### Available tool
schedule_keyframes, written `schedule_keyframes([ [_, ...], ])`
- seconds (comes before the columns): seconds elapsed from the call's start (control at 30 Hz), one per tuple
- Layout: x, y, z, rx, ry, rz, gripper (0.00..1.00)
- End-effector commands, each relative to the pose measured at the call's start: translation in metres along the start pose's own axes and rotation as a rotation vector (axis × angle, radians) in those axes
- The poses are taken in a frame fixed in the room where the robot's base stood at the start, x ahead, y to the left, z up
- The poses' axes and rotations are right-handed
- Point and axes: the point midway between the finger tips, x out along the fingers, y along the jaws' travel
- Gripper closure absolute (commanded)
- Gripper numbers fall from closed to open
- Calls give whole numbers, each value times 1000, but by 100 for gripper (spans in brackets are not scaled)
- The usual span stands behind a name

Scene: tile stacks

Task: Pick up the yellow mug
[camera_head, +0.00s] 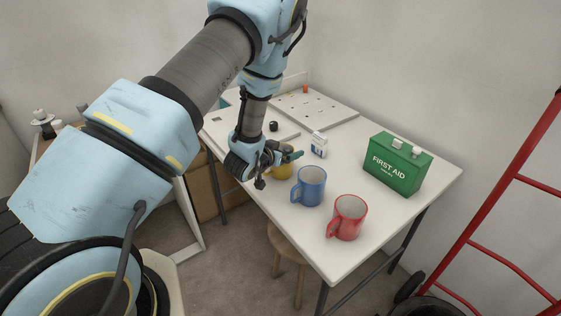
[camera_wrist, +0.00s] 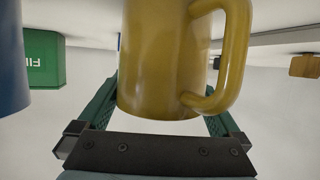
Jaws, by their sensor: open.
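The yellow mug (camera_wrist: 160,65) fills the middle of the wrist view, with its handle (camera_wrist: 228,55) to the right. My gripper (camera_wrist: 160,108) is open, with a green finger on each side of the mug. Whether the fingers touch it I cannot tell. In the head view the mug (camera_head: 283,172) is mostly hidden behind my gripper (camera_head: 280,165) near the table's left edge.
A blue mug (camera_head: 309,187) stands close to the right of the yellow mug, and a red mug (camera_head: 347,217) stands nearer the front. A green first aid box (camera_head: 396,165) and a small white carton (camera_head: 319,146) are on the white table (camera_head: 400,225). A red hand truck (camera_head: 495,190) stands at right.

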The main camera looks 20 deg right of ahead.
Motion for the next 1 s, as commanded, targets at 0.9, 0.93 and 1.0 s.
schedule_keyframes([
  [0.9,0,0,0,0,0,-1,79],
  [0.93,0,0,0,0,0,-1,82],
  [1.0,0,-1,-1,0,2,-1,83],
])
